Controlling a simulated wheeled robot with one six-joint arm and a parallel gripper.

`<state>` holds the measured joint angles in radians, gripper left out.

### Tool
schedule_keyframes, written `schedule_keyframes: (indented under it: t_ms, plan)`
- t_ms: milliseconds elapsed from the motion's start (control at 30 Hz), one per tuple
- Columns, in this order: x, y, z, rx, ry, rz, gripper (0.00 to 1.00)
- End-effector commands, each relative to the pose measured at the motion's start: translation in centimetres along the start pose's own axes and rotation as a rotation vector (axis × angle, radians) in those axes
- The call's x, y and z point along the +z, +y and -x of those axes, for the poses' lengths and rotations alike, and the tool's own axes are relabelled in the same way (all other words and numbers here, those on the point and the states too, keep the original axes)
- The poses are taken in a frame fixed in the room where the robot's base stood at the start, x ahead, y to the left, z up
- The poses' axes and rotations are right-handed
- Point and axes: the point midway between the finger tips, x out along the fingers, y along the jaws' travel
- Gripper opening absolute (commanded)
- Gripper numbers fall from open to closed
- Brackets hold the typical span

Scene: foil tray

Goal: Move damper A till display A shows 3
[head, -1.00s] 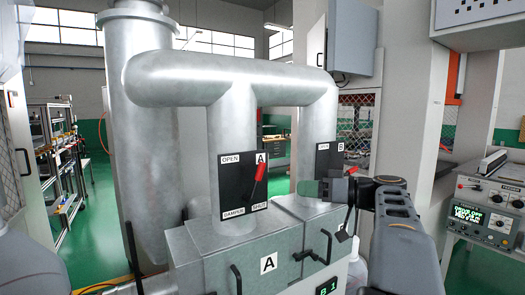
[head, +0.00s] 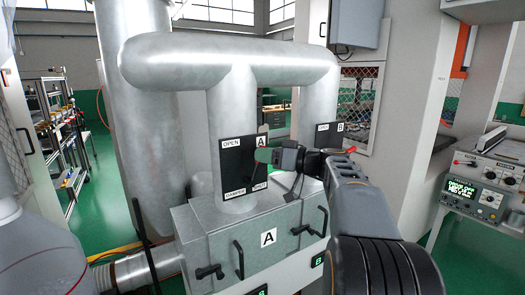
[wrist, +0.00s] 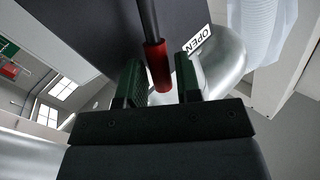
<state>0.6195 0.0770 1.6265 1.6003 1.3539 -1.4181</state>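The damper A plate (head: 238,160) is black, labelled OPEN and A at the top, on the left vertical duct. My gripper (head: 264,156) is in front of its right side and hides most of the lever. In the wrist view, the lever's red handle (wrist: 157,66) lies between the two green fingers of my gripper (wrist: 159,78), with a gap visible on each side. The gripper is open around it. A small green display (head: 263,290) is cut off at the bottom edge of the head view and cannot be read.
The damper B plate (head: 324,138) and a red handle (head: 350,150) are just right, close to my arm. Below is the grey box with the A label (head: 268,237) and protruding black handles. A control panel (head: 484,200) stands at far right.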

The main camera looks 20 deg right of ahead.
Motion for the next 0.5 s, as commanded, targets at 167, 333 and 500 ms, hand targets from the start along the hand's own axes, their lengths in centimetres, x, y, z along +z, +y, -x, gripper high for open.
schedule_keyframes:
  t_ms: [167, 333, 500]
  plan:
    - [0.00, 0.00, -0.77, 0.000, 0.000, -0.001, 0.32]
    - [0.05, 0.01, -0.87, 0.000, 0.000, -0.001, 0.32]
    - [0.05, 0.01, -0.86, 0.000, 0.000, -0.001, 0.27]
